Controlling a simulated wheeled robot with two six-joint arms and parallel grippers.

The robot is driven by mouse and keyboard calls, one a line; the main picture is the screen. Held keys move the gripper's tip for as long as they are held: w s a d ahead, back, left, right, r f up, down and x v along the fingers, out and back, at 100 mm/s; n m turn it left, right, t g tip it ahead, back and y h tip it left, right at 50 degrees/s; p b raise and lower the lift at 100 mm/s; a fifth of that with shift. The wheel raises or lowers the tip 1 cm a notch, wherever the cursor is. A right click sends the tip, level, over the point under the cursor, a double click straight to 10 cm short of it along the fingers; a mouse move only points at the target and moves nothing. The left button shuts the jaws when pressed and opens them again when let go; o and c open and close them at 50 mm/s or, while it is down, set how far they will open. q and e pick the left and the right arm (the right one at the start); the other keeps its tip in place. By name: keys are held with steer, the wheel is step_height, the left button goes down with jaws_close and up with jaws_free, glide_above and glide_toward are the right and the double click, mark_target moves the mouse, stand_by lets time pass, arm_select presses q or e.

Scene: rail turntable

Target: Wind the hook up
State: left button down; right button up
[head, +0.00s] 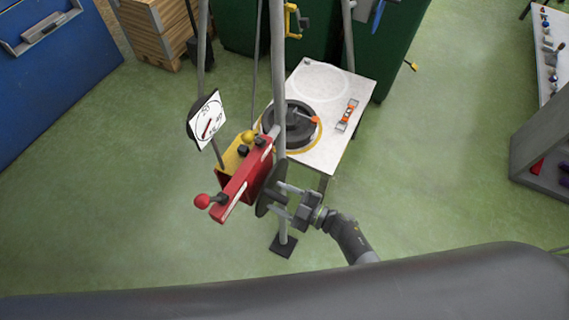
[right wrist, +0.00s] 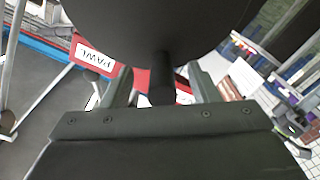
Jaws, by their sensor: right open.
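A winch on a grey pole frame stands at the centre of the head view. It has a yellow body (head: 232,160), a red side plate (head: 243,180) with a red ball knob (head: 202,201), and a dark disc (head: 266,196). My right gripper (head: 279,197) is open at the disc's right side. In the right wrist view, a short dark cylinder (right wrist: 161,78) lies between its fingers, below a large dark round part (right wrist: 150,25); contact is unclear. A red label there reads "PAWL" (right wrist: 95,58). I cannot make out the hook. My left gripper is out of view.
A white dial (head: 207,120) stands left of the winch. Behind it, a white-topped table (head: 335,143) carries a dark round piece (head: 289,126) and an orange-and-grey item (head: 347,116). A grey shelf (head: 545,150) is at right. Green floor (head: 440,170) is clear between.

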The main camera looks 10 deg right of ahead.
steer(key=shift+p+v, duration=0.35)
steer(key=shift+v, duration=0.85)
steer(key=p+v, duration=0.1)
steer(key=v, duration=0.4)
steer(key=shift+s+d, duration=0.2)
steer(key=shift+s, duration=0.05)
steer(key=shift+f, duration=0.1)
